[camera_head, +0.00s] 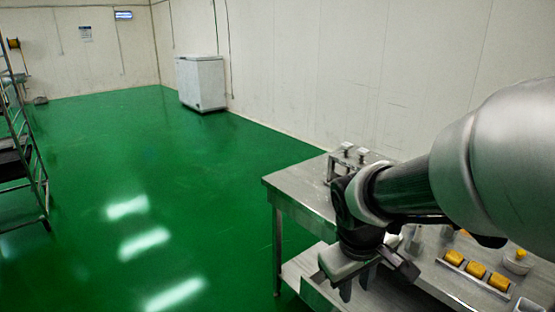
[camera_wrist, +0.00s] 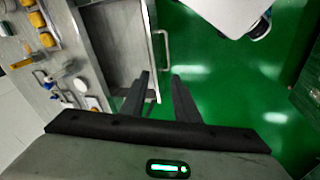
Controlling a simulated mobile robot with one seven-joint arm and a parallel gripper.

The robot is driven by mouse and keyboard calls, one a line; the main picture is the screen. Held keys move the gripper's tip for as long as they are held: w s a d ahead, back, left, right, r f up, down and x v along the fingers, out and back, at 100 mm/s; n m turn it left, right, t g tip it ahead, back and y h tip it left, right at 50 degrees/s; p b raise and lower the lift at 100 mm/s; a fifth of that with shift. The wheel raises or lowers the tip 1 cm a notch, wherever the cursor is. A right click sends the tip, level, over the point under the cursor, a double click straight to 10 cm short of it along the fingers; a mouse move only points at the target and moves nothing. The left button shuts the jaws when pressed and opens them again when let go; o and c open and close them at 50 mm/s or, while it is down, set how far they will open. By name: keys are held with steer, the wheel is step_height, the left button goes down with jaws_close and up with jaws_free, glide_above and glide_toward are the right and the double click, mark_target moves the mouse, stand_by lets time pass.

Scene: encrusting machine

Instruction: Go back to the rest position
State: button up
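My gripper (camera_head: 355,286) is at the lower middle of the head view, at the front left edge of the steel table (camera_head: 302,196). Its two fingers point down. In the wrist view my gripper (camera_wrist: 161,75) shows two dark fingers with a clear gap and nothing between them. Green floor and the edge of a metal tray-like part with a handle (camera_wrist: 163,50) lie beyond the fingertips. My arm reaches in from the right and hides part of the table.
Yellow pieces (camera_head: 476,270) sit in a tray on the table at the lower right, beside a white container (camera_head: 518,264). A metal fixture (camera_head: 347,157) stands at the table's back. A white chest (camera_head: 202,83) stands by the wall. A rack (camera_head: 28,150) is far left. Green floor between is clear.

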steer(key=s+a+r+m+t+y+p, duration=0.1)
steer(key=s+r+m+t, duration=0.1)
steer(key=s+r, duration=0.35)
steer(key=s+a+r+m+t+y, duration=0.1)
steer(key=s+r+m, duration=0.25)
steer(key=r, duration=0.25)
step_height(320, 180, up, 11)
steer(key=p, duration=1.1)
steer(key=shift+d+n+p, duration=0.15)
steer(key=shift+n+p, duration=0.2)
steer(key=shift+n, duration=0.1)
